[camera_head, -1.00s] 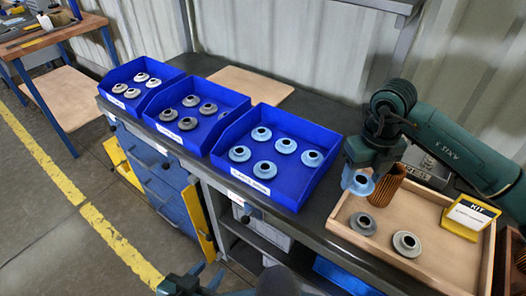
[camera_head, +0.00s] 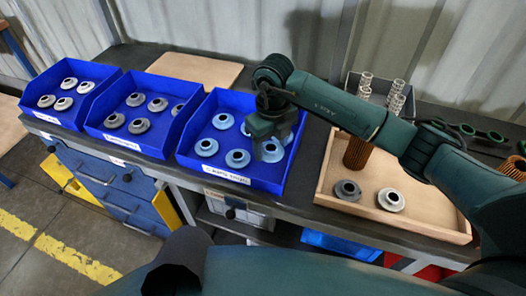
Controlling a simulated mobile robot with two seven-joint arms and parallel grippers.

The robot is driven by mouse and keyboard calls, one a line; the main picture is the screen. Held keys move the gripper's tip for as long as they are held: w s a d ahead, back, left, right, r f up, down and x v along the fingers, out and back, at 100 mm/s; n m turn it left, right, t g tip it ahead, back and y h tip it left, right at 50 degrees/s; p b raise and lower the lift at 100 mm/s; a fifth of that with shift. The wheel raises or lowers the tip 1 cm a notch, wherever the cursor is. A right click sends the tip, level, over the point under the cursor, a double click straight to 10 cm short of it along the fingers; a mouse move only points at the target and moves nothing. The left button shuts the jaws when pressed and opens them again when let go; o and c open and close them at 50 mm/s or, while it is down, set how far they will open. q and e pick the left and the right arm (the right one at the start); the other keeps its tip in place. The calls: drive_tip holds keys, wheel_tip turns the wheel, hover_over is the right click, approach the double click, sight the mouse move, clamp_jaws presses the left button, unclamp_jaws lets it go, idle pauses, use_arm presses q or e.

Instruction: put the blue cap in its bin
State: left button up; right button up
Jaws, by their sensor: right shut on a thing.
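The blue cap (camera_head: 271,153) is a light blue ring-shaped piece, partly hidden by the fingers. My right gripper (camera_head: 268,145) is shut on it, over the right part of the rightmost blue bin (camera_head: 188,158). Whether the cap touches the bin floor or hangs just above it I cannot tell. Several other light blue caps, such as this one (camera_head: 206,147), lie in that bin. Its front label is too small to read surely. My left gripper is not in view.
Two more blue bins, the middle one (camera_head: 93,124) and the left one (camera_head: 30,98), hold grey caps. A wooden tray (camera_head: 328,188) at right holds two grey caps (camera_head: 391,199) and a brown pleated cartridge (camera_head: 357,153). A board (camera_head: 195,68) lies behind the bins.

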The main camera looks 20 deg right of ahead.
sight(270, 168)
drive_tip(key=shift+f, duration=2.65)
drive_tip(key=shift+f, duration=0.2)
drive_tip(key=o, duration=0.9)
drive_tip(key=shift+r, duration=0.1)
drive_tip(key=shift+o, duration=0.2)
wheel_tip(270, 168, up, 12)
drive_tip(key=shift+r+b, duration=0.15)
drive_tip(key=shift+b, duration=0.35)
